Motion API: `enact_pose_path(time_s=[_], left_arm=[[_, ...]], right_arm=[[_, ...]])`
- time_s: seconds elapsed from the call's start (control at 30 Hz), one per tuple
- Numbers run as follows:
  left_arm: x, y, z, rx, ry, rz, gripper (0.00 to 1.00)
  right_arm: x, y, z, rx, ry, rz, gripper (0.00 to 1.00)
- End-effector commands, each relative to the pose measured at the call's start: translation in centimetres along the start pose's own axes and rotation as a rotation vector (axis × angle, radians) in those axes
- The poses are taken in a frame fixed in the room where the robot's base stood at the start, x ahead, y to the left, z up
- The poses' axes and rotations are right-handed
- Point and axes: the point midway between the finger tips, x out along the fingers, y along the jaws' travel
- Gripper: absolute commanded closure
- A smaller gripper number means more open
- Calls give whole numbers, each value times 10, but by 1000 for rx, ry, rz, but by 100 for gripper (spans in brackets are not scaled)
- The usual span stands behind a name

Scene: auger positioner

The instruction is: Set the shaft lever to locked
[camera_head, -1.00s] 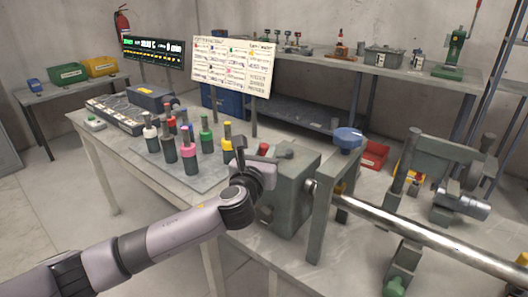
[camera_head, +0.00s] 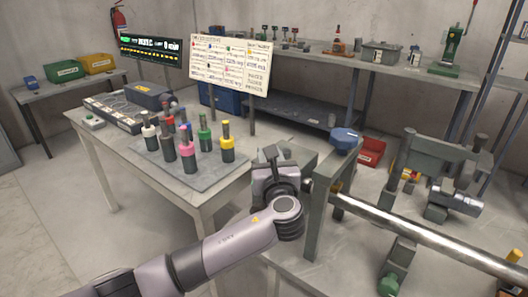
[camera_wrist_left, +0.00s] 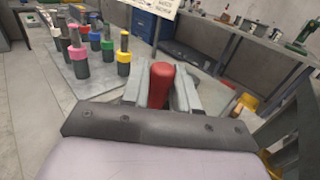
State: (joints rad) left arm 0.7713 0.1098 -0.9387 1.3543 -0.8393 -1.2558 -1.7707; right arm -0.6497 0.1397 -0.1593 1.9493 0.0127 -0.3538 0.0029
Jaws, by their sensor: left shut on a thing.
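My left gripper (camera_head: 271,153) is over the grey housing (camera_head: 303,158) at the near end of the long metal shaft (camera_head: 430,235). In the left wrist view, its two grey fingers are shut on the red knob (camera_wrist_left: 161,84), which appears to be the handle of the shaft lever. The knob stands up between the fingers. In the head view the gripper hides the knob and most of the housing, so the lever's angle and any lock marking cannot be read. My right gripper is not in view.
A grey upright post (camera_head: 322,205) with a blue knob (camera_head: 343,140) stands close to the right of my left gripper. Several colour-banded tools stand on a grey mat (camera_head: 213,178) to the left. A notice board (camera_head: 231,66) rises behind.

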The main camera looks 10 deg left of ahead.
Motion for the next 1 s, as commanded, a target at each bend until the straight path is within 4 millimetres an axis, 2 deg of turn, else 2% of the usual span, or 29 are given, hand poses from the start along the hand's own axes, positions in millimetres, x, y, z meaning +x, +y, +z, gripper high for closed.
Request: enact_pose_path(time_s=[0.37, 0.4, 0.43, 0.47, 0.77, 0.87, 1.0], left_arm=[[-2, -2, 0, -2, 0, 18, 100], [-2, -2, 0, -2, -1, 18, 65], [-2, -2, 0, -2, -1, 18, 55], [-2, -2, 0, -2, -1, 18, 52], [-3, -2, 0, -2, 0, 18, 52], [-10, -2, 0, -2, 0, 17, 52], [-28, -2, 0, -3, 0, 16, 52]], right_arm=[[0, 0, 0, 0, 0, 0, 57], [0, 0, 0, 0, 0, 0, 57], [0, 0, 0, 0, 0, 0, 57], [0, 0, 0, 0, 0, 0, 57], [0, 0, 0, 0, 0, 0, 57], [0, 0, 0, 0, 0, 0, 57], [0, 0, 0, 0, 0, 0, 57]])
